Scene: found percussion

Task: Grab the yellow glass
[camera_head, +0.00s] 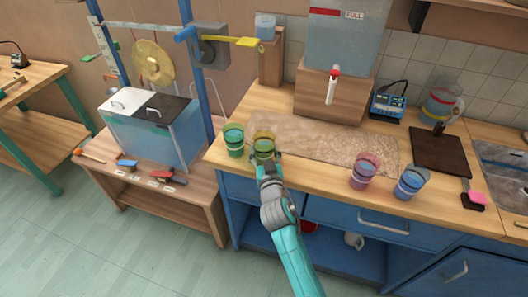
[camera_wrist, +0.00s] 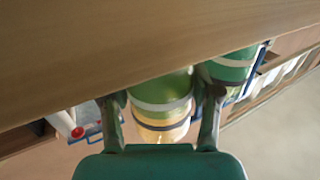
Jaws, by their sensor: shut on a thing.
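The yellow glass (camera_head: 264,147) stands near the front left edge of the wooden counter, by the corner of the speckled mat. My gripper (camera_head: 266,164) reaches it from the front, with its fingers around the glass's sides. In the wrist view the yellow glass (camera_wrist: 162,122), tinted green and yellow with pale and dark bands, sits between the two fingers, and my gripper is shut on it. The head view does not clearly show whether the glass's base is off the counter.
A green glass (camera_head: 234,141) stands close on the left, just beside my gripper's finger in the wrist view (camera_wrist: 232,66). A pink glass (camera_head: 365,170) and a blue glass (camera_head: 409,184) stand farther right. The speckled mat (camera_head: 325,145) behind is clear.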

